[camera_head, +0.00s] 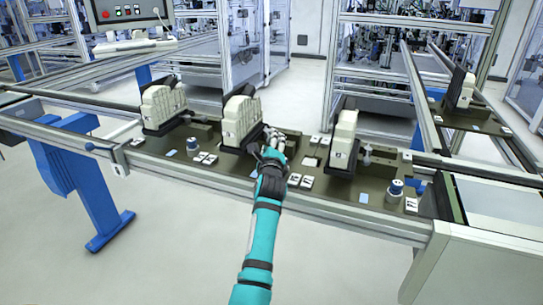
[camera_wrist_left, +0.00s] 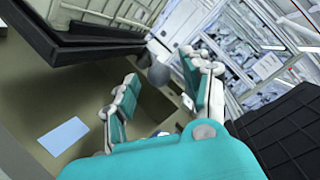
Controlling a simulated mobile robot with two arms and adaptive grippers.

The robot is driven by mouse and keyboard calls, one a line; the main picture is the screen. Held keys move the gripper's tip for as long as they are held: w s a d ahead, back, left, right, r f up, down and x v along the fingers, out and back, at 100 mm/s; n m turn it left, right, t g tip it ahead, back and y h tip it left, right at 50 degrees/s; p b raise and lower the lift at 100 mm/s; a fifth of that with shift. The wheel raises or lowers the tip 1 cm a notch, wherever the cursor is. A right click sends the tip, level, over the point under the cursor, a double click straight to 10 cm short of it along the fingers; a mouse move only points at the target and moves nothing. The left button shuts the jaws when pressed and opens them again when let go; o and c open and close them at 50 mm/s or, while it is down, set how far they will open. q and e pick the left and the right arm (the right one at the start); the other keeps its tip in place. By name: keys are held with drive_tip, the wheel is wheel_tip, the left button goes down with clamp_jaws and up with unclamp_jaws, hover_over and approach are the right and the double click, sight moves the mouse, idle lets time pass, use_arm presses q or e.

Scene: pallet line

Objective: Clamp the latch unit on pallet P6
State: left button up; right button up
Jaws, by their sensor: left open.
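My left gripper (camera_head: 272,148) is at the right side of the middle beige latch unit (camera_head: 240,118), low over its dark pallet. In the left wrist view the gripper (camera_wrist_left: 158,68) is open, and a grey ball knob (camera_wrist_left: 158,75) shows between its fingertips. I cannot tell whether the fingers touch the knob. The unit's black holder (camera_wrist_left: 75,45) is at upper left there. In the head view the gripper hides this knob. Similar latch units stand on the left (camera_head: 163,106) and right (camera_head: 343,140). No pallet number is legible. My right gripper is not in view.
The conveyor's front rail (camera_head: 190,175) runs below the pallets. A black plate (camera_wrist_left: 285,130) stands close on the right in the left wrist view. Another unit (camera_head: 465,90) sits on the side conveyor. A light-blue card (camera_wrist_left: 63,135) lies on the pallet.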

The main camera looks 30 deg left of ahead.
use_arm(q)
drive_tip(key=v, duration=1)
drive_tip(key=shift+d, duration=0.1)
drive_tip(key=shift+c, duration=0.2)
